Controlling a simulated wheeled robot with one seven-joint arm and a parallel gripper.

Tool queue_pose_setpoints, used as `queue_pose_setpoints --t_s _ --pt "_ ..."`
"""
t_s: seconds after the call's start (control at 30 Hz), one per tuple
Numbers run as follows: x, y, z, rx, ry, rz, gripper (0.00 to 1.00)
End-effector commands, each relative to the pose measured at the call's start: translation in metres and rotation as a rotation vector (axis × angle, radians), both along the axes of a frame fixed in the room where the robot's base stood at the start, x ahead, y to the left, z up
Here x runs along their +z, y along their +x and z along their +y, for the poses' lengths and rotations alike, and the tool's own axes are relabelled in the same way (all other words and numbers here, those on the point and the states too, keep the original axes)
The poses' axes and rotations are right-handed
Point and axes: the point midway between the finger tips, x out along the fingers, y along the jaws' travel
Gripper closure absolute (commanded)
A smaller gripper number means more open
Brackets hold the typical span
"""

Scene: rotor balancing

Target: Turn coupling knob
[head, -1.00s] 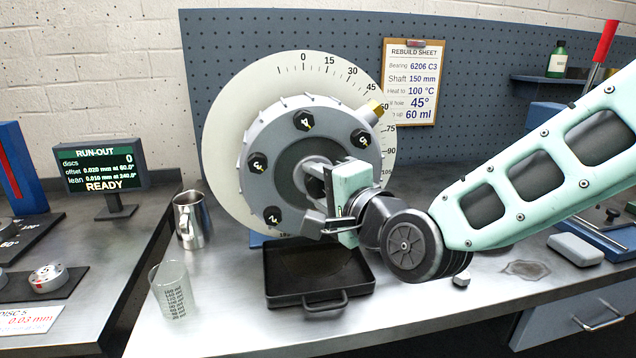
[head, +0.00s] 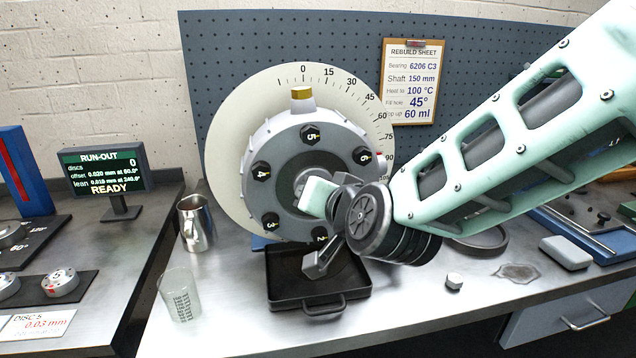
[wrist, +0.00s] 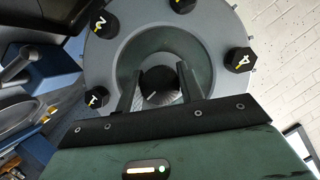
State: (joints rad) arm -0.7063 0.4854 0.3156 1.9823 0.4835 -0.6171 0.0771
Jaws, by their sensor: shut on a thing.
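The grey round housing (head: 285,150) carries several numbered black bolts and a brass plug (head: 302,93) on its rim. The plug stands at the top, by the 0 mark of the pale dial (head: 228,120) behind it. The coupling knob (wrist: 158,80) is dark and round, at the centre of the housing in the wrist view. My gripper (wrist: 157,90) has one finger on each side of the knob and is shut on it. In the head view, my gripper (head: 318,195) hides the knob.
A black tray (head: 280,302) sits below the housing. A metal jug (head: 195,225) and a clear beaker (head: 181,296) stand to its left. A run-out display (head: 103,170) reads READY. A rebuild sheet (head: 411,85) hangs behind. A small nut (head: 454,281) lies on the bench.

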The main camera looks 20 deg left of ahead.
Motion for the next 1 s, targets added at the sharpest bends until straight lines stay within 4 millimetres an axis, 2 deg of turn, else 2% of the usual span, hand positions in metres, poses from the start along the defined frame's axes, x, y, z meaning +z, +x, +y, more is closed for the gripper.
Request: queue_pose_setpoints --t_s 0.13,1.0 --pt "0.0055 -0.0026 0.0013 0.004 -0.122 -0.068 0.86" --pt "0.0026 -0.0011 -0.0010 0.005 -0.828 -0.503 0.85"
